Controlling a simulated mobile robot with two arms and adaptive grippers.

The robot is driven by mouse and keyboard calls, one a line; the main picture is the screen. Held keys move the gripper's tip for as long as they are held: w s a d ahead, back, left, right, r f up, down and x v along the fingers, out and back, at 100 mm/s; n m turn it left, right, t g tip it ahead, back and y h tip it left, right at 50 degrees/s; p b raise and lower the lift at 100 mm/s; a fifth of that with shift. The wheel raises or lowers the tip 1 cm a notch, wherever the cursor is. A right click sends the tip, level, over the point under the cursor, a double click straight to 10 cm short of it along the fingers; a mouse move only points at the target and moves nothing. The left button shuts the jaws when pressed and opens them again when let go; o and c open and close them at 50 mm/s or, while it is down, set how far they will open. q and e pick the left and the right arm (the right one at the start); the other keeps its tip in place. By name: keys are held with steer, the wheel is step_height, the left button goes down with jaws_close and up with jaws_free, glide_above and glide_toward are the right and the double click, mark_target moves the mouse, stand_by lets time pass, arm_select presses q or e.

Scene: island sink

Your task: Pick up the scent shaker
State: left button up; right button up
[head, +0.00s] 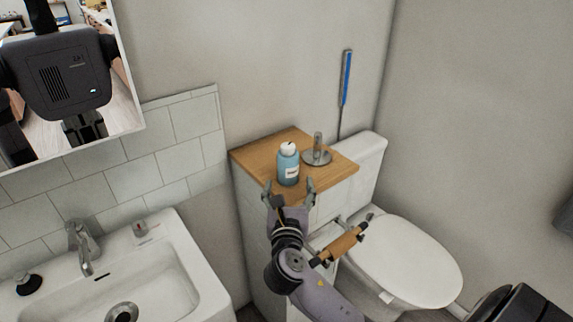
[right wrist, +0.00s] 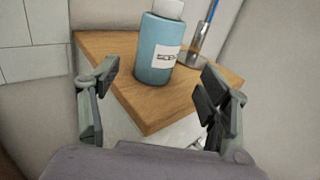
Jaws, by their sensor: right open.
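The scent shaker (head: 288,167) is a blue-teal bottle with a white cap and a white label. It stands upright on the wooden shelf top (head: 262,151), near its front edge. It also shows in the right wrist view (right wrist: 157,52), just beyond the fingers. My right gripper (head: 291,190) is open and empty in front of the shaker, with its fingers spread to either side of the bottle's line. In the right wrist view, the gripper (right wrist: 158,88) has clear space between its fingers and the bottle. My left gripper is not in view.
A metal holder (head: 317,152) stands on the shelf just right of the shaker, close to it. A blue-handled brush (head: 346,80) is behind. A toilet (head: 408,258) and a paper roll holder (head: 341,244) are at right. A sink (head: 165,268) and mirror are at left.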

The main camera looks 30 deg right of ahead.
mark_target(288, 172)
steer(key=x, duration=0.3)
steer(key=shift+a+r+p+x, duration=0.1)
steer(key=shift+p+x, duration=0.2)
steer(key=shift+x, duration=1)
steer(key=shift+a+r+p+x, duration=0.1)
steer(key=shift+p+x, duration=0.15)
steer(key=shift+x, duration=1.05)
steer(key=shift+w, duration=0.1)
steer(key=shift+c, duration=0.5)
steer(key=c, duration=1.2)
steer(key=shift+c, duration=0.3)
steer(key=shift+r, duration=0.15)
